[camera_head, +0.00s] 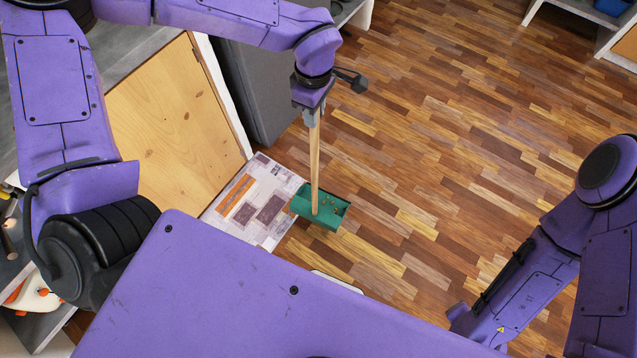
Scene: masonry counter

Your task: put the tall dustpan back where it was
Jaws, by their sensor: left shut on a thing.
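The tall dustpan (318,206) has a green pan and a long upright wooden handle. Its pan is at the floor, beside the right edge of a patterned mat, with a few small brown bits in it. I cannot tell whether the pan touches the floor. My left gripper (312,117) is shut on the top of the wooden handle. My right arm (540,270) comes in at the right, but its gripper is not visible.
The patterned mat (275,185) lies in front of a wooden cabinet door (175,125). A dark grey cabinet or appliance (262,85) stands behind the dustpan. Open wood floor (450,130) spreads to the right. White-framed furniture (580,15) is at the top right.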

